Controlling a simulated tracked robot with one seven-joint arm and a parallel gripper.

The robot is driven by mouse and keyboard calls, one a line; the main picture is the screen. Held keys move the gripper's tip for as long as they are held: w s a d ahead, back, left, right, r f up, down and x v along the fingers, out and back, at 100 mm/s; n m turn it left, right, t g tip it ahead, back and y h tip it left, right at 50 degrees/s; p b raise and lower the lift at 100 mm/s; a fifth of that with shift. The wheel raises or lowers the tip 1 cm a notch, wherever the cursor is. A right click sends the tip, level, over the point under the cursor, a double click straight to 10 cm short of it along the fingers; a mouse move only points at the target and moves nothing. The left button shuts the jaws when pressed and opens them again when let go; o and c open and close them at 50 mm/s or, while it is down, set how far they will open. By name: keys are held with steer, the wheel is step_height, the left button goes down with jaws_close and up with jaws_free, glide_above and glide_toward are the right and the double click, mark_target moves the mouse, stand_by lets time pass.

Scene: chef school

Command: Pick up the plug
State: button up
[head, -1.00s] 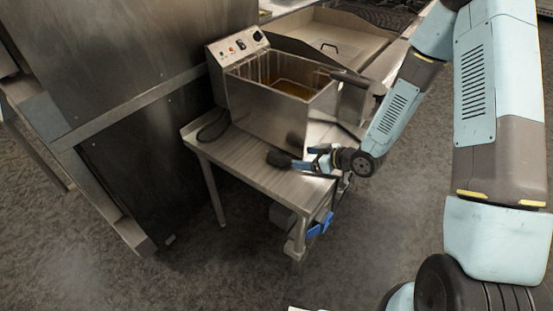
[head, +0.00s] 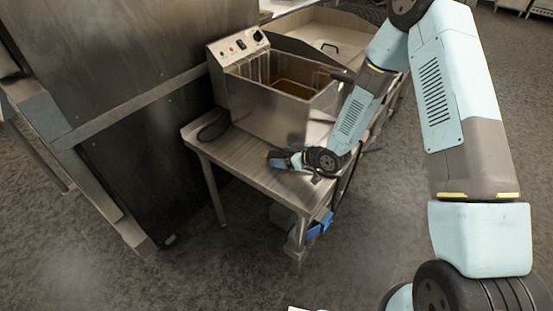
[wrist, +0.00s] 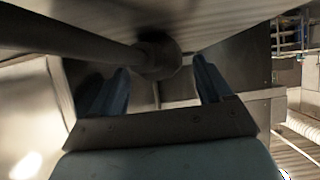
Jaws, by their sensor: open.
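The dark plug (wrist: 160,58) shows in the wrist view at the end of a thick cable that comes in from the upper left. It lies against or very close to a pale metal surface. My gripper (wrist: 163,78) is open, with one blue finger on each side of the plug in the picture. Whether the fingers touch it cannot be told. In the head view my gripper (head: 275,160) is low over the steel table (head: 262,181), in front of the fryer. There the plug is mostly hidden by the gripper.
The fryer (head: 262,112) with its basket stands behind my gripper on the table. A black cord (head: 213,128) lies at the fryer's left. A tall steel cabinet (head: 130,60) rises on the left. A blue item (head: 320,224) is below the table's right edge. Floor in front is clear.

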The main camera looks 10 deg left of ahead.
steer(key=c, duration=1.2)
steer(key=shift+r, duration=0.1)
